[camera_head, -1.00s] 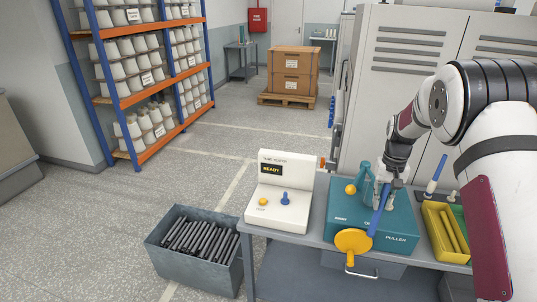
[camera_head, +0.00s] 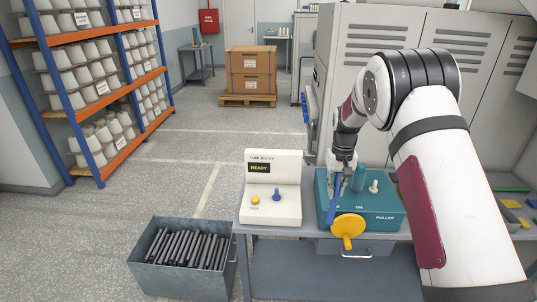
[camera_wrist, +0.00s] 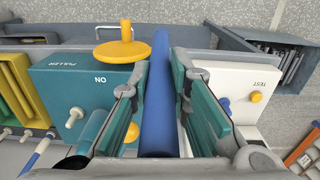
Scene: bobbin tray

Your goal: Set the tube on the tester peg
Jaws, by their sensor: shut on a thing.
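My gripper (camera_head: 341,172) is shut on a blue tube (camera_head: 333,207) and holds it steeply, slightly tilted, in front of the left part of the teal puller (camera_head: 390,211). In the wrist view the tube (camera_wrist: 158,85) lies between the two teal finger pads of my gripper (camera_wrist: 162,90). The white tube tester (camera_head: 272,158) stands left of the gripper, its screen reading READY. Its short blue peg (camera_head: 277,194) is upright and bare. The tube is apart from the peg. In the wrist view the peg (camera_wrist: 224,104) shows right of the fingers.
The puller has a yellow handwheel (camera_head: 348,226) in front and a pale peg (camera_head: 374,187) on top. A yellow button (camera_head: 255,200) sits left of the tester peg. A grey bin (camera_head: 140,269) of dark tubes stands on the floor at left. Tall grey lockers (camera_head: 440,95) stand behind.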

